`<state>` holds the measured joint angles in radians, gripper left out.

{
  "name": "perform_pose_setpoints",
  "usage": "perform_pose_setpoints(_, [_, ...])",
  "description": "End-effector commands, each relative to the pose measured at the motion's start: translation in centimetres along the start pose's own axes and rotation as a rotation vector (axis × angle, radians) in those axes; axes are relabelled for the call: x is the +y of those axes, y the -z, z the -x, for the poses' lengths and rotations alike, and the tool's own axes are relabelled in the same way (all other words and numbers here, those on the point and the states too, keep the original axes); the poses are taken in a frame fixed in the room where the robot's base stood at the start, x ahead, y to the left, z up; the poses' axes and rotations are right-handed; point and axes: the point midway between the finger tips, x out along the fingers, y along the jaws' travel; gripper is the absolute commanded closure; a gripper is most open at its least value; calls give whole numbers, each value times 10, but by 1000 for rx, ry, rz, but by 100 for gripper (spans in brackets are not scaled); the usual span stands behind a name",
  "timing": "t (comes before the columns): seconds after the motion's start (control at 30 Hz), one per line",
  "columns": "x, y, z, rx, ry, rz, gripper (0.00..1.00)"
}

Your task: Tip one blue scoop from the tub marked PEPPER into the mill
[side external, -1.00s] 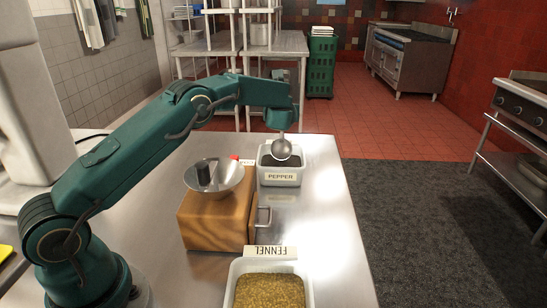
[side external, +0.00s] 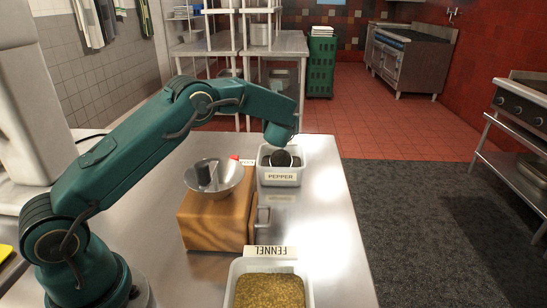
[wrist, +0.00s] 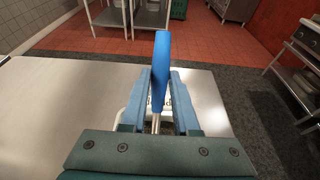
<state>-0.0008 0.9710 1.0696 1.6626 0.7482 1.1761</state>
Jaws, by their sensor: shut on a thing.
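My gripper (wrist: 162,82) is shut on the blue handle of the scoop (wrist: 162,62). In the side external view the scoop's round metal bowl (side external: 283,158) is at the tub marked PEPPER (side external: 281,179), facing the camera with a dark inside. I cannot tell whether that dark is pepper or shadow. The white tub holds dark pepper, and my wrist is tilted over it. In the wrist view the fingers mostly hide the tub.
A tub marked FENNEL (side external: 270,252), with greenish-brown contents, stands in front of the mill. A small red-topped thing (side external: 234,158) is behind the hopper. The steel table (side external: 335,230) is clear along its right side.

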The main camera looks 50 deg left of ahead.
Motion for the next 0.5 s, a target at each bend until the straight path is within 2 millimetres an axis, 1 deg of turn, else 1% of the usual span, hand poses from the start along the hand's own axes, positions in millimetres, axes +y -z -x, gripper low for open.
perform_pose_setpoints(0.03, [0, -5, 1, -3, 0, 3, 100])
perform_pose_setpoints(0.5, [0, -40, 11, -2, 0, 3, 100])
